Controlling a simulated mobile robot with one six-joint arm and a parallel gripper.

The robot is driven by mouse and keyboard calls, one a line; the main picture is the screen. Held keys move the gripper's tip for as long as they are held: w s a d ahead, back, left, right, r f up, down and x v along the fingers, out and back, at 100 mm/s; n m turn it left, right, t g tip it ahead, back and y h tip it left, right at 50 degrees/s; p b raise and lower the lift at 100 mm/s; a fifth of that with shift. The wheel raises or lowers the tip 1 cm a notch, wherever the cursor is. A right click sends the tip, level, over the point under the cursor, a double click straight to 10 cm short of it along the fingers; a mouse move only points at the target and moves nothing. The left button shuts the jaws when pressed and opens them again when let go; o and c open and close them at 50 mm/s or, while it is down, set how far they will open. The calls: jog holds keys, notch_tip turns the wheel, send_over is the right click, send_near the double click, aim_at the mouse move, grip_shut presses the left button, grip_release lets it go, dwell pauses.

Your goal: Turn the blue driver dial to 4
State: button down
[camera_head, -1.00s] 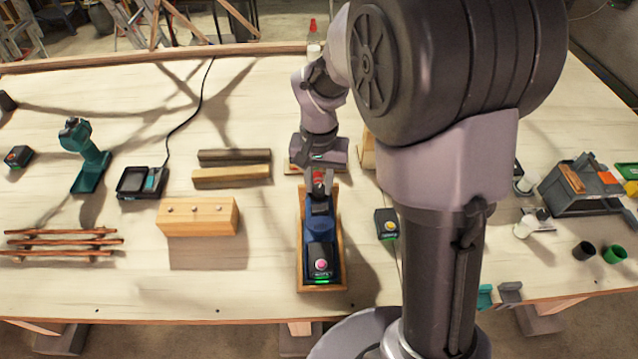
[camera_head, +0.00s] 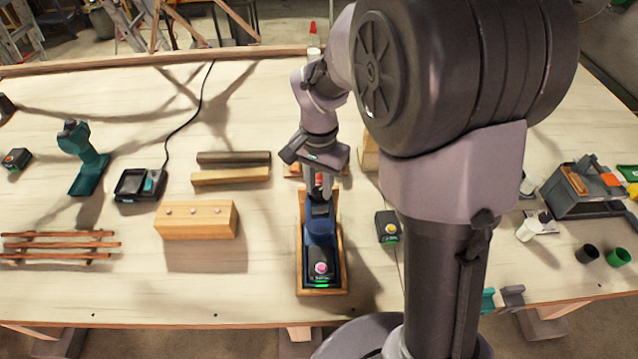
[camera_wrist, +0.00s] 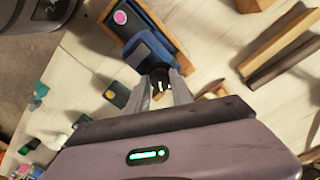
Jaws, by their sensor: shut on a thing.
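The blue driver (camera_head: 320,230) lies in a wooden cradle (camera_head: 302,283) near the front middle of the table, its battery end with a pink dot toward me. My gripper (camera_head: 319,190) is at the driver's far end, pointing down. In the wrist view the blue driver (camera_wrist: 150,52) is beyond the fingertips, and my gripper (camera_wrist: 160,82) is shut on the dark dial (camera_wrist: 158,76) at its nose end. A little red shows between the fingers in the head view. The dial's numbers cannot be read.
A wooden block (camera_head: 197,219) and two bars (camera_head: 232,177) lie to the left. A battery with a yellow dot (camera_head: 387,226) is close on the right. A teal driver (camera_head: 84,158) and a charger (camera_head: 140,185) stand farther left.

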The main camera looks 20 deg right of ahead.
aim_at(319, 190)
jog(key=c, duration=1.4)
grip_release()
notch_tip(319, 190, up, 18)
jog(key=p, duration=0.5)
jog(key=shift+f, duration=0.25)
